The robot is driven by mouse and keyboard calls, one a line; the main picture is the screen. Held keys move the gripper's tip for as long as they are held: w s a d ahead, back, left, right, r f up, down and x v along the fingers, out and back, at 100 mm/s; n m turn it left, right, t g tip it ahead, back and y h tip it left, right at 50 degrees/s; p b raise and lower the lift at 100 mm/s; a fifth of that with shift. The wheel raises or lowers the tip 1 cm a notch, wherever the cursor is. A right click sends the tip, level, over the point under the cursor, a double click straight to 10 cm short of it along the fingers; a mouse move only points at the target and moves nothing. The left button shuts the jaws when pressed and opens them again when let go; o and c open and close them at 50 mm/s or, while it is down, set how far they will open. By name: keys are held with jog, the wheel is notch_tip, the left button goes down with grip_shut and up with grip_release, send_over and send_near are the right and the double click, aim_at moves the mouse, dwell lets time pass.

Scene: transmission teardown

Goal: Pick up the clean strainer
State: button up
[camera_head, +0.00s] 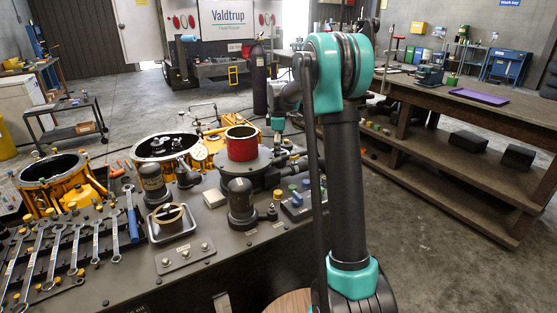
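A round tan-rimmed part with a dark top (167,213) sits in a small square metal tray (188,231) on the dark workbench. It may be a strainer, but I cannot tell whether it is clean. No other part is clearly recognisable as a strainer. My arm rises in the foreground and bends away over the bench's far right side. Its far end, with my gripper (278,142), is small and partly hidden among the parts behind the red-topped housing. I cannot make out the fingers or anything held.
Wrenches (75,245) lie at the bench's left. A wooden shelf table (480,110) stands right, with a purple tray (479,96). Floor between them is clear.

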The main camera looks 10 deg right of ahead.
jog(key=c, duration=1.8)
jog(key=shift+s, duration=0.1)
jog(key=shift+c, duration=0.5)
jog(key=shift+o, duration=0.4)
